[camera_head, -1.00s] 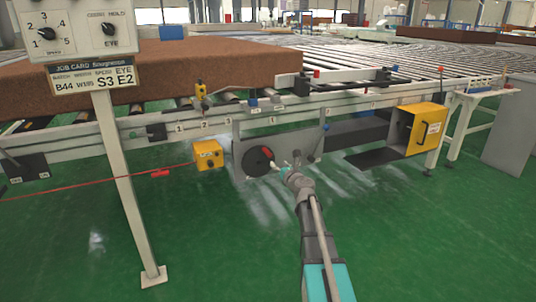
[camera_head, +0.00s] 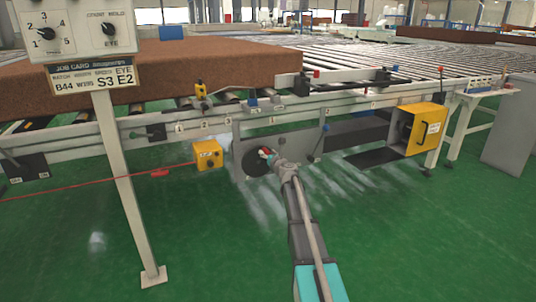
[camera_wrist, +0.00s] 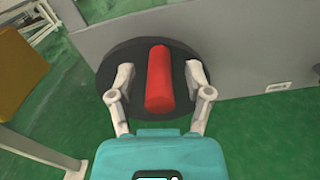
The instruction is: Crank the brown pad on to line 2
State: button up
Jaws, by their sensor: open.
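The brown pad (camera_head: 180,68) lies flat on the roller conveyor at the left, its right end near the middle of the picture. A black crank disc (camera_head: 250,163) is mounted on a grey plate below the conveyor. In the wrist view the disc (camera_wrist: 127,52) carries a red handle (camera_wrist: 159,78). My gripper (camera_head: 267,155) is at the disc. In the wrist view my gripper (camera_wrist: 160,80) is open, with one finger on each side of the red handle and a visible gap on both sides.
A control post with dials and a job card (camera_head: 95,76) stands at the left front. A yellow box (camera_head: 208,154) hangs left of the disc, with a red cord (camera_head: 90,185) running from it. A yellow guard box (camera_head: 424,130) sits at the right. Green floor is clear in front.

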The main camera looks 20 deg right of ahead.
jog(key=shift+c, duration=0.3)
grip_shut()
